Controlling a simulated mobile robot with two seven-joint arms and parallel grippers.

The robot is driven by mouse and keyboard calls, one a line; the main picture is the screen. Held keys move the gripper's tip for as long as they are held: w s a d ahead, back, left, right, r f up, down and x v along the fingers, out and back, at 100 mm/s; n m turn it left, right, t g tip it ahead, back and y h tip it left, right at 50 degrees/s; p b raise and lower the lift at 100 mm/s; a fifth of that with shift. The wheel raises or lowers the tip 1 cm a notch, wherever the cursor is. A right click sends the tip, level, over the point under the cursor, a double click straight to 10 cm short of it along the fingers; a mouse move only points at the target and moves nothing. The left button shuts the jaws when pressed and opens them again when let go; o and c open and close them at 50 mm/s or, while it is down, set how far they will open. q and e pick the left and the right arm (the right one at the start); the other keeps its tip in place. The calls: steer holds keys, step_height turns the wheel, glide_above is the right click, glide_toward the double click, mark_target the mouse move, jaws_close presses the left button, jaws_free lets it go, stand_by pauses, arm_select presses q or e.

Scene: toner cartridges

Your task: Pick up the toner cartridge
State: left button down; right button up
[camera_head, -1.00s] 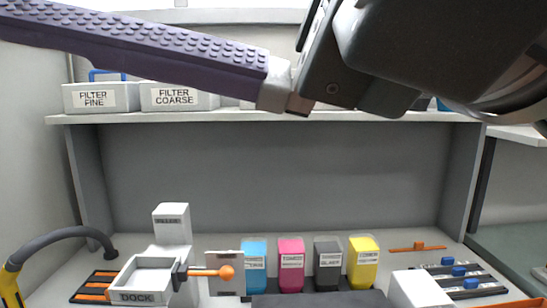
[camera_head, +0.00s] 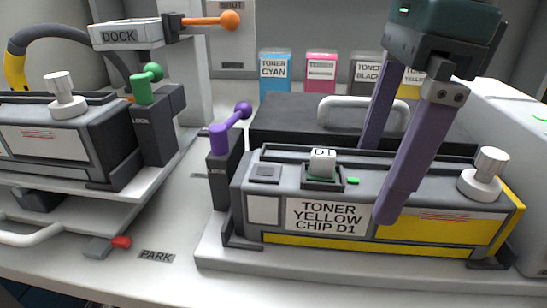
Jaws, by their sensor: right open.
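The yellow toner cartridge (camera_head: 325,215), labelled "TONER YELLOW CHIP D1", lies in a grey cradle (camera_head: 240,258) at front centre-right. It has a dark body, a yellow right part, a white knob (camera_head: 490,165) and a chip marked D1 (camera_head: 322,160) on top. My right gripper (camera_head: 378,185) comes down from above with two purple fingers spread apart. One finger overlaps the cartridge's front face; the other is farther back, its tip by the rear edge. Contact cannot be told. The jaws hold nothing visible. My left gripper is not in view.
A purple-handled lever (camera_head: 230,128) stands at the cradle's left end. Another cartridge unit (camera_head: 50,140) with a green-handled lock (camera_head: 148,85) is at left. A dock (camera_head: 125,35) with an orange lever is behind. Coloured toner boxes (camera_head: 275,70) stand at the back.

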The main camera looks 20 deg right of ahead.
mark_target(362, 204)
steer(key=f, duration=0.5)
steer(key=shift+w+a+f, duration=0.2)
steer(key=shift+a+f, duration=0.05)
steer(key=shift+r, duration=0.1)
jaws_close()
stand_by(0.5)
